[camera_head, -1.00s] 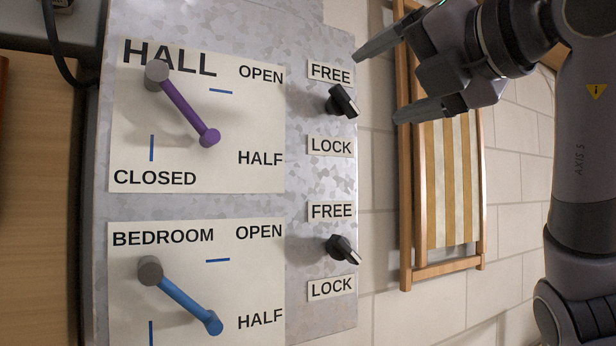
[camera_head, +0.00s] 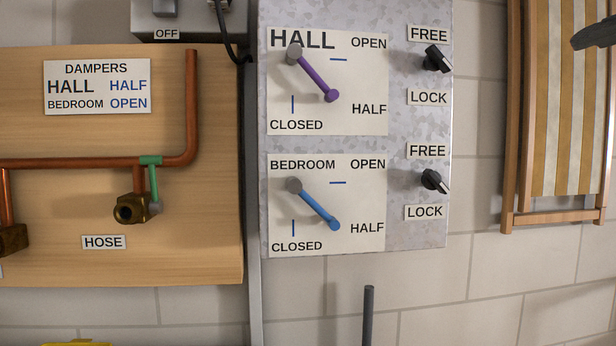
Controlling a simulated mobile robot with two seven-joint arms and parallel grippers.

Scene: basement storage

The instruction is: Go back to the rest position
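My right gripper (camera_head: 594,34) shows only as a dark fingertip at the top right edge, apart from the panel; the rest is out of frame. My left gripper is not in view. The grey damper panel (camera_head: 410,235) carries a purple HALL lever (camera_head: 314,76) and a blue BEDROOM lever (camera_head: 315,206). Both levers slant down right toward HALF. A black HALL lock knob (camera_head: 435,59) and a black BEDROOM lock knob (camera_head: 433,181) sit between FREE and LOCK labels. Their exact settings are hard to tell. Nothing touches levers or knobs.
A wooden board (camera_head: 200,250) at left holds copper pipes (camera_head: 75,163), a brass hose valve (camera_head: 131,208) and a sign (camera_head: 97,87) reading HALL HALF, BEDROOM OPEN. A folded striped chair (camera_head: 567,110) hangs at right. A dark rod (camera_head: 368,315) stands below the panel.

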